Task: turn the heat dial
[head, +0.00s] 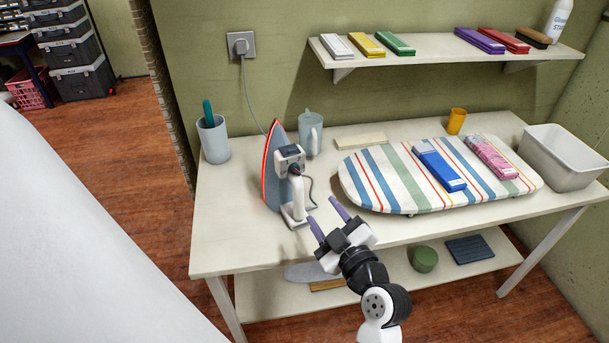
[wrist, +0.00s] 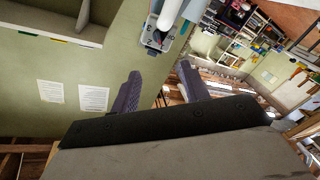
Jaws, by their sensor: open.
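The iron (head: 272,180) stands upright on its heel on the table, with a blue-grey soleplate edged in red and a white handle. A grey block with a dark part on the iron's upper body (head: 289,158) faces right; I cannot clearly tell the heat dial's setting. In the wrist view, part of the iron (wrist: 158,36) shows at the top with small markings on a light face. My gripper (head: 325,212) is open and empty, its purple fingers just right of the iron's base and apart from it. The fingers also show in the wrist view (wrist: 160,72).
A cord runs from the iron area to a wall outlet (head: 241,45). A cup (head: 213,140) and a clear jug (head: 310,136) stand behind. A shelf hangs above.

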